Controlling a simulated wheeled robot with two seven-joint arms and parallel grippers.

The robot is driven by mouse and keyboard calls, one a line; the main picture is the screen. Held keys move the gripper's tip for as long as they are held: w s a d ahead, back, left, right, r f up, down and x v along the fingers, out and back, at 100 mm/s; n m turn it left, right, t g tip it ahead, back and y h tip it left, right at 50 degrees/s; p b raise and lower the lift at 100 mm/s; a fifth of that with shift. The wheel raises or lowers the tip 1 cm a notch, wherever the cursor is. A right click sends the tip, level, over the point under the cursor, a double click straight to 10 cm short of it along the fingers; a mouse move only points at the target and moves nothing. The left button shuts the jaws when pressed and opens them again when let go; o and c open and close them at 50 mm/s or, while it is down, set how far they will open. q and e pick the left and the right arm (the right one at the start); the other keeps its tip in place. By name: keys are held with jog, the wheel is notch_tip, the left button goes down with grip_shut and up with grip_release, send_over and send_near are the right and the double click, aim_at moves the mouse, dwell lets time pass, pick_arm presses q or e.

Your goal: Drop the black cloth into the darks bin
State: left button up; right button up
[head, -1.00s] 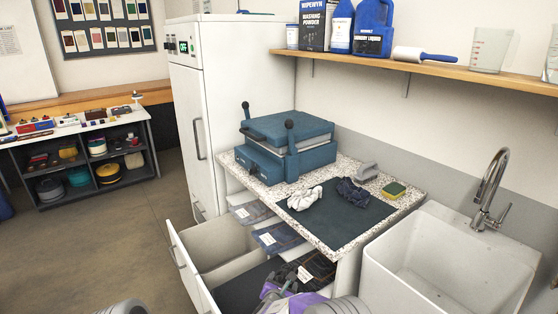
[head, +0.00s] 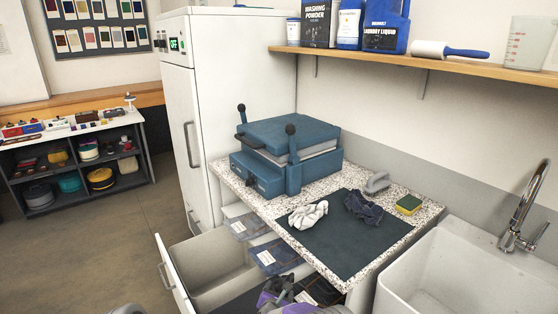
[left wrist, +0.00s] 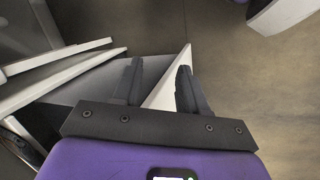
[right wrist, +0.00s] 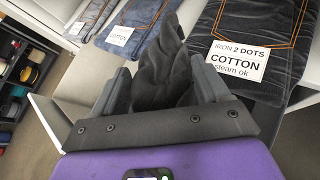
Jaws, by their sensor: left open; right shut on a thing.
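My right gripper (head: 277,290) is over the open drawer at the bottom of the head view. In the right wrist view it (right wrist: 160,88) is shut on a crumpled black cloth (right wrist: 158,60), which stands up between the fingers. The open drawer (head: 168,270) has a pale compartment and a dark-floored part nearer me, partly hidden by my right arm. I see no label naming the darks bin. My left gripper (left wrist: 158,82) is open and empty, with pale panels and an edge beyond its fingers.
A white crumpled cloth (head: 308,214) and a dark navy one (head: 362,207) lie on a dark mat (head: 345,245). Labelled folded jeans (head: 278,258) lie on shelves below the counter. A blue press (head: 285,155), sponge (head: 408,204) and sink (head: 440,275) are nearby.

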jog(key=shift+f, duration=0.45)
jog(key=o, duration=1)
